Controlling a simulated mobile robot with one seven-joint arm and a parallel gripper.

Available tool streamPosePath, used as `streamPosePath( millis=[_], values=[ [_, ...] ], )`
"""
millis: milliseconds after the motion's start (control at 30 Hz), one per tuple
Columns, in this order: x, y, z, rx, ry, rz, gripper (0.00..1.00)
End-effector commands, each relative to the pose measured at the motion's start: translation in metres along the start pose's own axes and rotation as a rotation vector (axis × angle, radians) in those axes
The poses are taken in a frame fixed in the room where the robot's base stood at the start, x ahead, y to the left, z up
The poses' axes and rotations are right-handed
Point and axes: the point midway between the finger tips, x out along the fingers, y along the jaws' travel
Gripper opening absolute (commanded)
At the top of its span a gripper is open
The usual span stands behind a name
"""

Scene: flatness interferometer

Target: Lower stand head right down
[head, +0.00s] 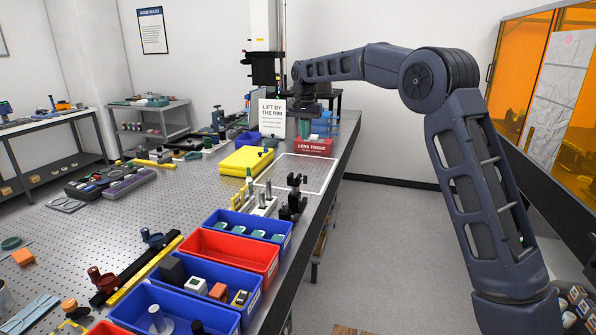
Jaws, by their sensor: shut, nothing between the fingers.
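A tall stand with a white column (264,22) rises at the far end of the optical table. Its black stand head (265,68) sits partway up the column, well above the tabletop. My arm reaches in from the right, and its wrist hangs just right of the stand head. My gripper (304,124) points down below the wrist, small and dark in this view. It is shut and empty. I cannot tell whether any part of my wrist touches the stand head.
A sign (272,117) reading "LIFT BY THE RIM" stands below the stand head. A red lens tissue box (314,147) and a yellow case (246,161) are nearby. Blue and red bins (230,252) line the table's right edge. Open floor (385,235) lies to the right.

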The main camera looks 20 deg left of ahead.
Motion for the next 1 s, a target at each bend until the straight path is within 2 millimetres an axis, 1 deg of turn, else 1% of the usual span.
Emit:
streamPosePath(
  millis=[33,133,267,367,467,800,1000],
  values=[
    [0.006,-0.010,0.001,-0.001,-0.004,0.004,0.00],
    [0.011,-0.022,0.003,0.000,-0.009,0.008,0.00],
    [0.017,-0.026,0.004,0.001,-0.010,0.010,0.00],
    [0.025,-0.026,0.004,0.001,-0.010,0.010,0.00],
    [0.040,-0.025,0.004,0.001,-0.011,0.011,0.00],
    [0.100,-0.024,0.004,0.001,-0.011,0.011,0.00],
    [0.131,-0.024,0.005,0.001,-0.010,0.010,0.00]
  ],
)
